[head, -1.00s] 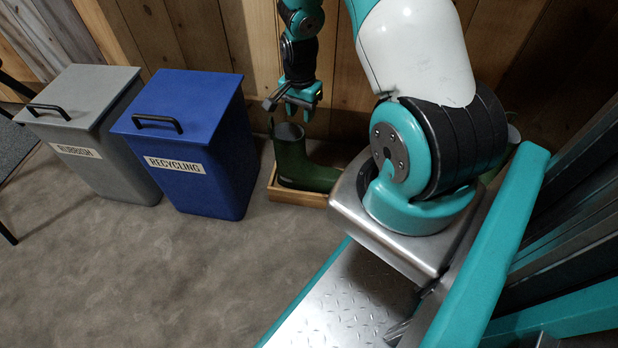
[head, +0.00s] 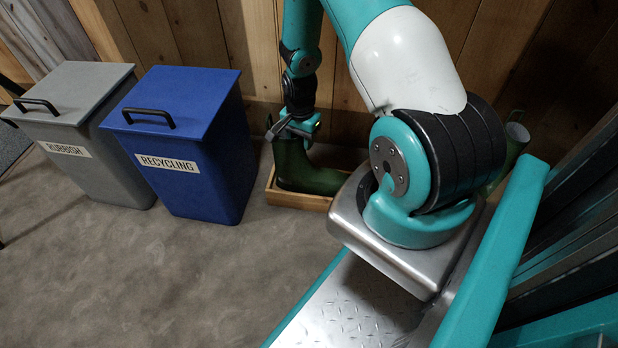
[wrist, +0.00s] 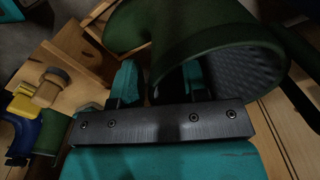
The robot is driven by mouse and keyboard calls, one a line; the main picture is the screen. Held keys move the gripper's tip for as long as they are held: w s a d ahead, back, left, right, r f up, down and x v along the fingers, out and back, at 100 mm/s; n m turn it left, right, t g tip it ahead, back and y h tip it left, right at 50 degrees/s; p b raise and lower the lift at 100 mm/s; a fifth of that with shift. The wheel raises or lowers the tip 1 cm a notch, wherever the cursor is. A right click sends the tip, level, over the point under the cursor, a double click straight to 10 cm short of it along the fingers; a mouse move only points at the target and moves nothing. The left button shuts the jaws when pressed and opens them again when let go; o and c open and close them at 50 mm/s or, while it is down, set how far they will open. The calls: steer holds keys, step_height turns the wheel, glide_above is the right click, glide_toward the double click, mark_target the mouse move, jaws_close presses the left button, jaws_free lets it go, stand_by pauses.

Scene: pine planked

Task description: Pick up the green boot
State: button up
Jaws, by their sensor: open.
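The green boot (head: 312,178) stands upright in a shallow wooden tray (head: 297,200) against the plank wall, its toe pointing right. My gripper (head: 292,132) is open at the top of the boot's shaft. In the wrist view the boot (wrist: 185,25) fills the top, its dark lined opening facing the camera. My gripper (wrist: 160,78) shows two teal fingers there. The right finger appears within the boot's opening and the left one outside its rim, with the shaft wall between them. Whether either finger touches the wall cannot be told. The fingertips are partly hidden.
A blue recycling bin (head: 185,145) stands left of the tray, with a grey rubbish bin (head: 85,130) beyond it. Another green item with a grey opening (head: 516,132) is partly hidden behind my arm. Open floor (head: 150,280) lies in front of the bins.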

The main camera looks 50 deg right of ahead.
jaws_close()
stand_by(1.3)
